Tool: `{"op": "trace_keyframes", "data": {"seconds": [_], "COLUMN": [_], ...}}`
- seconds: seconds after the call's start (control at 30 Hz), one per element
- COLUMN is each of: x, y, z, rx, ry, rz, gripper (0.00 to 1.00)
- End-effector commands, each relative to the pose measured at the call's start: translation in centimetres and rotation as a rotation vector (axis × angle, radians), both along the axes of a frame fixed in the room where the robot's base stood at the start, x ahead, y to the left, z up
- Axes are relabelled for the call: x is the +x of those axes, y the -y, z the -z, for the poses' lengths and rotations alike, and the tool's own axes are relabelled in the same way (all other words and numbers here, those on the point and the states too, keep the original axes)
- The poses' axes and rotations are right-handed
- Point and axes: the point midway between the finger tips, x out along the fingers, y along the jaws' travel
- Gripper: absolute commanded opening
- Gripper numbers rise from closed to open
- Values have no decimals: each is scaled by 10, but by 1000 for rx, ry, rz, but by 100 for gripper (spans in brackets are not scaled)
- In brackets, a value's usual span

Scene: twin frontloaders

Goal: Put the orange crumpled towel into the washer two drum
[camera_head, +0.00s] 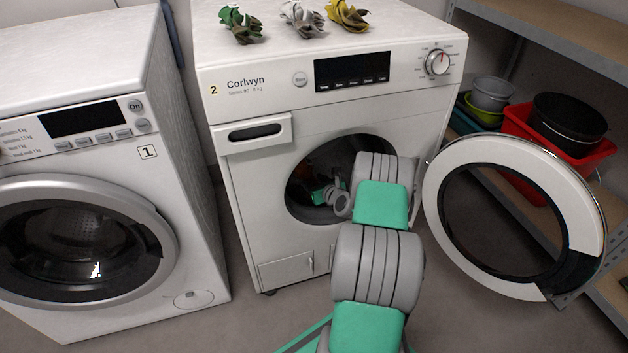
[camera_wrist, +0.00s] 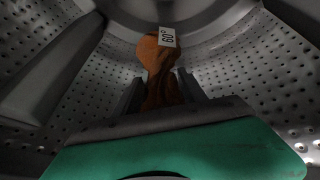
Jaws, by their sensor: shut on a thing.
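Washer two (camera_head: 240,170), labelled 2 and Corlwyn, stands in the middle with its round door (camera_head: 440,215) swung open to the right. My arm reaches into its drum (camera_head: 300,195) in the head view. In the wrist view the perforated drum wall (camera_wrist: 235,60) surrounds my gripper (camera_wrist: 162,90). My gripper is shut on the orange crumpled towel (camera_wrist: 160,68), which has a white tag reading 60°. The towel is inside the drum, between the dark fingers. In the head view the gripper's fingertips and most of the towel are hidden in the dark opening.
Washer one (camera_head: 190,200) stands at the left with its door shut. Green (camera_head: 240,24), white (camera_head: 302,18) and yellow (camera_head: 348,14) crumpled cloths lie on top of washer two. A shelf at the right holds a red bin (camera_head: 520,122) and a black pan (camera_head: 570,122).

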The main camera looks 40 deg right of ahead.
Motion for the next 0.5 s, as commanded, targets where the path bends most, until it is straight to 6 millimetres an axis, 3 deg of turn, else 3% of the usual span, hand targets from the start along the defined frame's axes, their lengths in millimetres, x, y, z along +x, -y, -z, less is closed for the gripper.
{"op": "trace_keyframes", "data": {"seconds": [0.13,0.17,0.43,0.5], "x": [0,0,0,0], "y": [0,0,0,0], "z": [6,4,5,5], "rx": [0,-1,0,0], "ry": [2,2,1,1], "rz": [0,1,0,0], "gripper": [0,51,73,74]}}
